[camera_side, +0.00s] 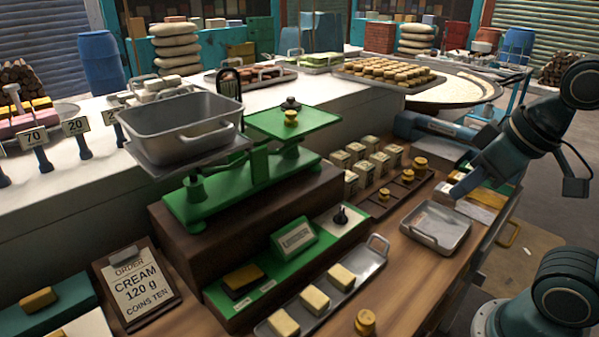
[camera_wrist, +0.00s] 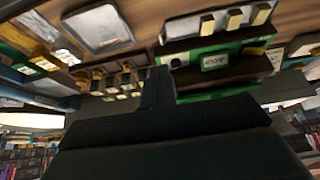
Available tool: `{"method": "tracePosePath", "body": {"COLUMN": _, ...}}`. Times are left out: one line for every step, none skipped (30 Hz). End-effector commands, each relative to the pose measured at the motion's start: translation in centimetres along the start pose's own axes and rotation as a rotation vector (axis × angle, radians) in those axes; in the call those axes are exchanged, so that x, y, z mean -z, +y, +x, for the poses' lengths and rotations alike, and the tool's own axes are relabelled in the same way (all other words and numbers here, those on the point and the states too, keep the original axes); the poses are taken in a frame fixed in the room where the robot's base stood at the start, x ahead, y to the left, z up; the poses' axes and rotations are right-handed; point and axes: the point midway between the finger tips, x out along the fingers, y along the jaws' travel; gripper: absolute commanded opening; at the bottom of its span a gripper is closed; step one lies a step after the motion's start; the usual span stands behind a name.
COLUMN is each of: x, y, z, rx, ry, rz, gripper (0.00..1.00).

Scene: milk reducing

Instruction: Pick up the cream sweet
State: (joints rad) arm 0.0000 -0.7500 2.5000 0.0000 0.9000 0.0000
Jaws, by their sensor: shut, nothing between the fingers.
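Three cream sweets lie in a row on a long metal tray (camera_side: 375,262) at the front: a near one (camera_side: 284,322), a middle one (camera_side: 314,300) and a far one (camera_side: 341,277). In the wrist view the cream sweets (camera_wrist: 234,20) show at the top edge, right of centre. My gripper (camera_side: 462,188) is shut and empty, above the counter at the right, behind and right of the sweets. It shows dark in the wrist view (camera_wrist: 157,88). An order card (camera_side: 138,285) reads "CREAM 120 g COINS TEN".
A green balance scale (camera_side: 230,190) holds a grey pan (camera_side: 180,125) at left and a brass weight on its right plate. An empty metal tray (camera_side: 436,226) lies below my gripper. Wrapped blocks (camera_side: 365,165) and brass weights (camera_side: 408,176) stand behind it. Bare wood shows between the trays.

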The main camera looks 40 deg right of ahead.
Motion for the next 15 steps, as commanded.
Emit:
{"method": "tracePosePath", "body": {"x": 0.00, "y": 0.00, "z": 0.00, "rx": 0.000, "ry": 0.000, "rz": 0.000, "gripper": 0.00}}
{"method": "tracePosePath", "body": {"x": 0.00, "y": 0.00, "z": 0.00, "rx": 0.000, "ry": 0.000, "rz": 0.000, "gripper": 0.00}}
{"method": "tracePosePath", "body": {"x": 0.00, "y": 0.00, "z": 0.00, "rx": 0.000, "ry": 0.000, "rz": 0.000, "gripper": 0.00}}
{"method": "tracePosePath", "body": {"x": 0.00, "y": 0.00, "z": 0.00, "rx": 0.000, "ry": 0.000, "rz": 0.000, "gripper": 0.00}}
{"method": "tracePosePath", "body": {"x": 0.00, "y": 0.00, "z": 0.00, "rx": 0.000, "ry": 0.000, "rz": 0.000, "gripper": 0.00}}
{"method": "tracePosePath", "body": {"x": 0.00, "y": 0.00, "z": 0.00, "rx": 0.000, "ry": 0.000, "rz": 0.000, "gripper": 0.00}}
{"method": "tracePosePath", "body": {"x": 0.00, "y": 0.00, "z": 0.00, "rx": 0.000, "ry": 0.000, "rz": 0.000, "gripper": 0.00}}
{"method": "tracePosePath", "body": {"x": 0.00, "y": 0.00, "z": 0.00, "rx": 0.000, "ry": 0.000, "rz": 0.000, "gripper": 0.00}}
{"method": "tracePosePath", "body": {"x": 0.00, "y": 0.00, "z": 0.00, "rx": 0.000, "ry": 0.000, "rz": 0.000, "gripper": 0.00}}
{"method": "tracePosePath", "body": {"x": 0.00, "y": 0.00, "z": 0.00, "rx": 0.000, "ry": 0.000, "rz": 0.000, "gripper": 0.00}}
{"method": "tracePosePath", "body": {"x": 0.00, "y": 0.00, "z": 0.00, "rx": 0.000, "ry": 0.000, "rz": 0.000, "gripper": 0.00}}
{"method": "tracePosePath", "body": {"x": 0.00, "y": 0.00, "z": 0.00, "rx": 0.000, "ry": 0.000, "rz": 0.000, "gripper": 0.00}}
{"method": "tracePosePath", "body": {"x": 0.00, "y": 0.00, "z": 0.00, "rx": 0.000, "ry": 0.000, "rz": 0.000, "gripper": 0.00}}
{"method": "tracePosePath", "body": {"x": 0.00, "y": 0.00, "z": 0.00, "rx": 0.000, "ry": 0.000, "rz": 0.000, "gripper": 0.00}}
{"method": "tracePosePath", "body": {"x": 0.00, "y": 0.00, "z": 0.00, "rx": 0.000, "ry": 0.000, "rz": 0.000, "gripper": 0.06}}
